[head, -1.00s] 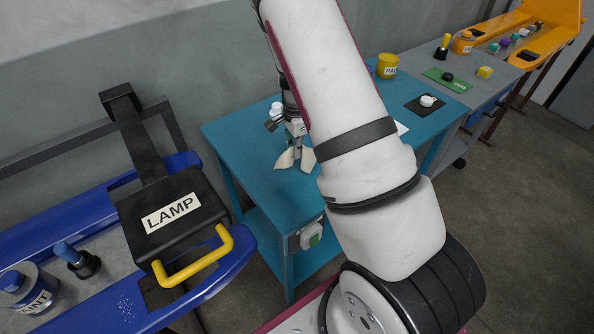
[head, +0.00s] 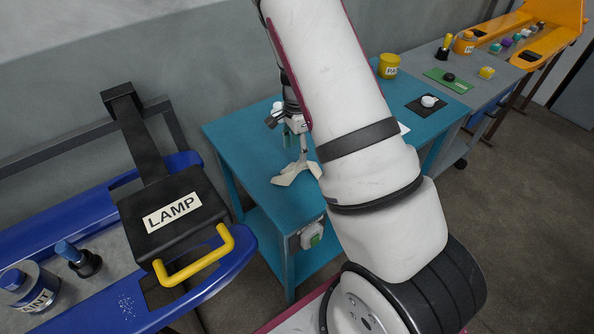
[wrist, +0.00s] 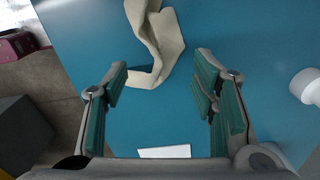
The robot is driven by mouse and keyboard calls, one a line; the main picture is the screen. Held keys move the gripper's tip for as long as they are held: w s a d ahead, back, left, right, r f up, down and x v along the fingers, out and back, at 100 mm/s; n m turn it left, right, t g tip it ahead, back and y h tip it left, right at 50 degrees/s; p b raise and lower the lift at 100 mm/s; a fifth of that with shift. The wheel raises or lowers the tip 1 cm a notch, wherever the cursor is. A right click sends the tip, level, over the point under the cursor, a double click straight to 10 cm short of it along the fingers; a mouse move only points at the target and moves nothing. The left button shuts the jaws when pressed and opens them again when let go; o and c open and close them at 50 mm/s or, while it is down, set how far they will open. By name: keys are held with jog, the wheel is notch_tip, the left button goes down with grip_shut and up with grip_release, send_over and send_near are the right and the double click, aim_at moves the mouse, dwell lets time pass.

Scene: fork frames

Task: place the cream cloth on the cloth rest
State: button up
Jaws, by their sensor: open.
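The cream cloth (head: 295,175) lies crumpled on the teal table, with one fold standing up under my gripper (head: 296,142). In the wrist view the cloth (wrist: 158,45) stretches from the top edge to between my fingertips, with bare table on both sides. My gripper (wrist: 162,72) is open, its two green-padded fingers well apart and not visibly touching the cloth. I cannot make out a cloth rest for certain. A flat white piece (wrist: 164,152) lies on the table at the bottom of the wrist view.
The teal table (head: 240,135) also bears a white round object (head: 277,106), a yellow pot (head: 388,66) and a black mat (head: 440,113) with a white item. My arm hides the table's middle.

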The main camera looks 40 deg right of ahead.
notch_tip(320, 180, up, 11)
jog(key=shift+f, duration=0.15)
dwell(0.4)
jog(key=s+a+r+n+t+y, duration=0.1)
jog(key=s+a+r+n, duration=0.3)
jog(key=a+r, duration=0.3)
jog(key=s+a+r+n+t+y, duration=0.15)
jog(key=s+a+r+n, duration=0.3)
jog(key=r, duration=0.45)
jog(key=s+a+r+n+t+h, duration=0.1)
jog(key=s+a+r+n, duration=0.1)
jog(key=s+n, duration=0.3)
jog(key=s+a+r+n+t+h, duration=0.1)
jog(key=s+a+r+n+t, duration=0.1)
jog(key=s+n, duration=0.4)
jog(key=s+a+r, duration=0.1)
jog(key=s+r, duration=0.1)
jog(key=s, duration=0.2)
jog(key=shift+a+r, duration=0.25)
jog(key=shift+w+h, duration=0.1)
jog(key=shift+h, duration=0.15)
